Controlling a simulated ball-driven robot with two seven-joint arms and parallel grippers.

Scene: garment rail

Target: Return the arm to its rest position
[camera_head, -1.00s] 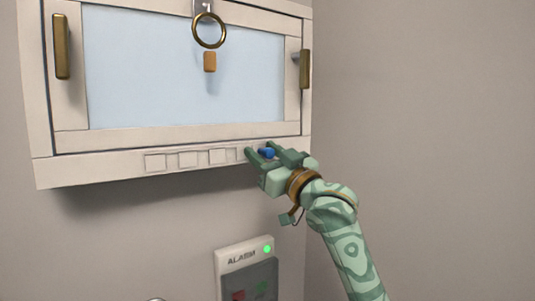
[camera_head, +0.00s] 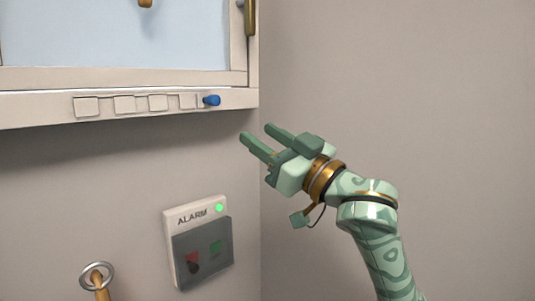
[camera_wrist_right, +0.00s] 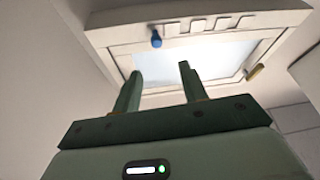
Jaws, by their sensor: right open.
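My right gripper (camera_head: 256,139) is open and empty in the head view, in free air below and to the right of the cabinet's lower edge. In the right wrist view its two fingers (camera_wrist_right: 160,75) stand apart with nothing between them. A blue knob (camera_head: 211,100) sticks out at the right end of the row of square buttons, apart from the fingers. It also shows in the right wrist view (camera_wrist_right: 156,39). My left gripper is not in view.
The white cabinet (camera_head: 235,97) with a pale blue pane hangs on the wall at upper left. An alarm box (camera_head: 192,214) with a lit green light is below it. A metal ring (camera_head: 97,274) on a tan stem is at lower left. The right wall is bare.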

